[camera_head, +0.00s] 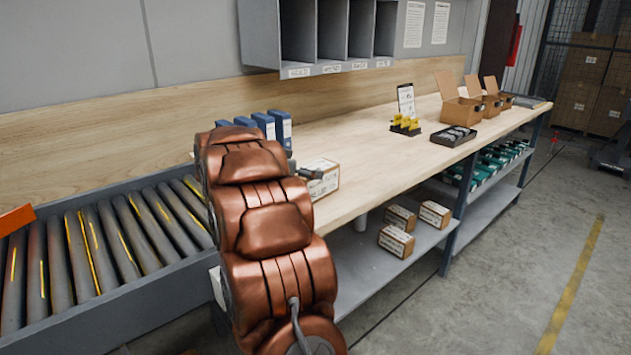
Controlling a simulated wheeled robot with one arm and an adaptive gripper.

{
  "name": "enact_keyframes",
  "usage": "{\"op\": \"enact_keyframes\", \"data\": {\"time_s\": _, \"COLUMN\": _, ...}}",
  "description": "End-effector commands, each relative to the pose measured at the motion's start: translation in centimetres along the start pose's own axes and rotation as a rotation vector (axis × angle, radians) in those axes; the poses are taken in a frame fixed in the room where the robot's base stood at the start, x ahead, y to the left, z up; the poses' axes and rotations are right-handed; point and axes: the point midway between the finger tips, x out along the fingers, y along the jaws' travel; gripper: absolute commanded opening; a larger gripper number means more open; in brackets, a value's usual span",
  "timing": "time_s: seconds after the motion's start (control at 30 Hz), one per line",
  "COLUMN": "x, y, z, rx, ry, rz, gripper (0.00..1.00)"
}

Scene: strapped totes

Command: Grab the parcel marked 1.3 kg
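A light cardboard parcel with a printed label (325,186) sits on the workbench, just right of my copper-coloured arm, which hides its left part. Three similar labelled parcels are on the shelf below: one at the back (399,219), one at the right (435,215) and one in front (396,242). The print is too small to read, so I cannot tell which one says 1.3 kg. A small dark part at the top of the bench parcel seems to be my gripper (312,173). It is mostly hidden behind my arm, and its fingers cannot be made out.
A roller conveyor (110,240) runs at the left. Blue binders (265,125), a yellow-and-black holder (405,124), a black tray (453,136) and open cardboard boxes (461,108) stand on the bench (375,165). Wall cubbies (325,68) hang above.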

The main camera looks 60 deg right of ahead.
Motion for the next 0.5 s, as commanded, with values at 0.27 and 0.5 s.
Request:
{"op": "enact_keyframes", "data": {"time_s": 0.27, "x": 3.6, "y": -0.2, "z": -0.4, "rx": -0.001, "ry": -0.001, "rz": 0.002, "gripper": 1.0}}
{"op": "enact_keyframes", "data": {"time_s": 0.5, "x": 4.2, "y": -0.2, "z": -0.4, "rx": 0.0, "ry": 0.0, "rz": 0.001, "gripper": 1.0}}
